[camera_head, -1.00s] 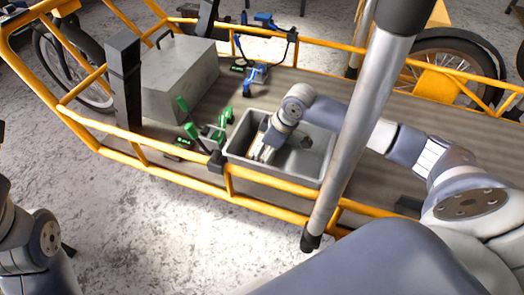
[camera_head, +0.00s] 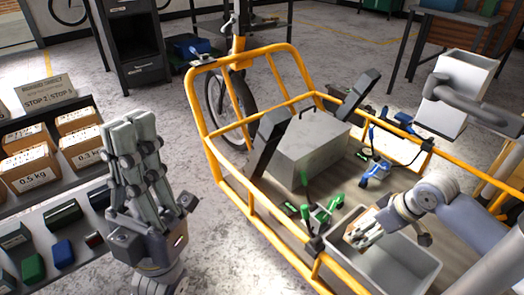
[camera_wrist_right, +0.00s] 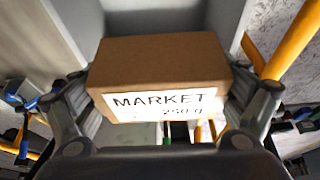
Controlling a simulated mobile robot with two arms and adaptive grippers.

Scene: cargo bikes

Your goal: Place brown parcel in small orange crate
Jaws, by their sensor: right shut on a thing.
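The brown parcel (camera_wrist_right: 160,70), with a white label reading "MARKET" and "250 g", sits between the fingers of my right gripper (camera_wrist_right: 160,95) in the right wrist view. That gripper is shut on it. In the head view my right gripper (camera_head: 368,238) is over the left part of a grey bin (camera_head: 405,270) in the cargo bike; the arm mostly hides the parcel there. My left gripper (camera_head: 130,130) points up, apart from the shelf; its fingers overlap in view, so their opening is unclear. I cannot make out a small orange crate.
The bike's orange frame (camera_head: 232,178) surrounds the bed. A large grey box (camera_head: 310,150) and green clamps (camera_head: 322,212) are near the bin. At left, a shelf (camera_head: 75,185) holds labelled brown boxes (camera_head: 28,168). Open floor separates shelf and bike.

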